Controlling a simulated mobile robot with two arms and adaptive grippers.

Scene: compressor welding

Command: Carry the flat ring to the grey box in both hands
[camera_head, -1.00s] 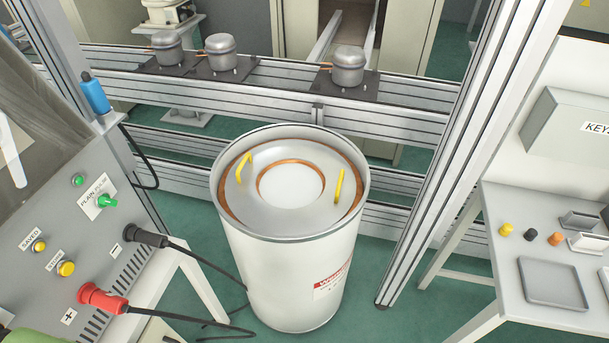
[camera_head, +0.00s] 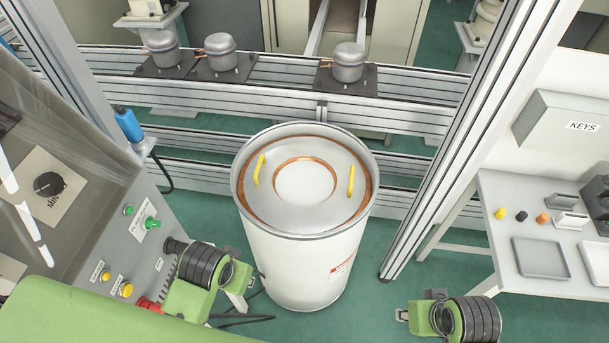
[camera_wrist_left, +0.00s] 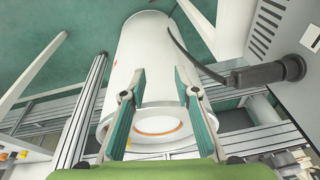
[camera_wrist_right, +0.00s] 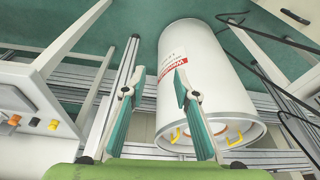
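The flat ring (camera_head: 300,213) is a grey disc with a round central hole. It lies level in the top of a white drum (camera_head: 300,260), with a copper-coloured band around it. It carries a left yellow handle (camera_head: 260,169) and a right yellow handle (camera_head: 351,181). My left gripper (camera_head: 238,290) is below the rim, left of the drum; its fingers (camera_wrist_left: 162,85) are apart and empty. My right gripper (camera_head: 408,315) is low, right of the drum; its fingers (camera_wrist_right: 156,75) are apart and empty. A grey box labelled KEYS (camera_head: 572,125) is at the right.
A welding machine panel (camera_head: 110,235) with knobs and cables stands close at the left. A metal frame rail (camera_head: 280,95) carrying several compressors (camera_head: 348,62) runs behind the drum. An aluminium post (camera_head: 455,165) rises right of the drum. A table with trays (camera_head: 538,262) is at the right.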

